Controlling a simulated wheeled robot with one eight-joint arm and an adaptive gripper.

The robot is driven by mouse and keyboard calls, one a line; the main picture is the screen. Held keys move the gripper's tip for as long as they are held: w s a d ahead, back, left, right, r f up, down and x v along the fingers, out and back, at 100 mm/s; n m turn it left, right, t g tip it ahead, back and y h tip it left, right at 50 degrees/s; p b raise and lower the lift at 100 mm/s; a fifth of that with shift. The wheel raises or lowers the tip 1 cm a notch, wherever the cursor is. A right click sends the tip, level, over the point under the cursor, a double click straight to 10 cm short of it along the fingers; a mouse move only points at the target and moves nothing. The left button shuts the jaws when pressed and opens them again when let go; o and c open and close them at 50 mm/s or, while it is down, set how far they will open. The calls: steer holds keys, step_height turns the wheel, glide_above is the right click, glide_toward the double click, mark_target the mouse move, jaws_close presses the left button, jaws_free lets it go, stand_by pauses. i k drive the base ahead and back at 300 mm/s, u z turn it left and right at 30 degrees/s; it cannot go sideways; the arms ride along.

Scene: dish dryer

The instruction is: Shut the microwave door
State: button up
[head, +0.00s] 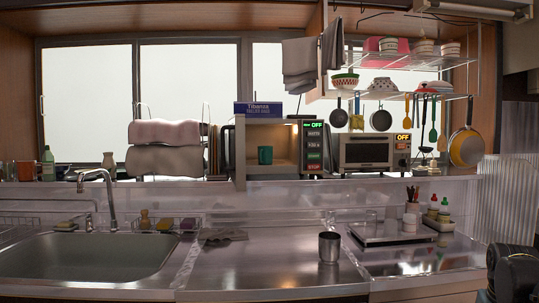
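The microwave (286,122) stands on the ledge behind the counter, with its control panel (312,148) on the right showing a green "OFF". Its front is open and the lit inside shows. A green mug (265,155) stands inside. The microwave door (240,155) is swung out at the left side and is seen nearly edge-on. A blue box lies on top of the microwave. A dark part that looks like my arm is at the lower right corner, far from the door. My gripper's fingers do not show.
A metal cup (329,247), a grey cloth (222,234) and a tray (385,239) are on the counter. The counter's front middle is mostly clear.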

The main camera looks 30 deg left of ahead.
mark_target(237, 127)
steer(key=z, duration=1.05)
steer(key=k, duration=1.5)
steer(key=u, duration=2.1)
steer(key=i, duration=1)
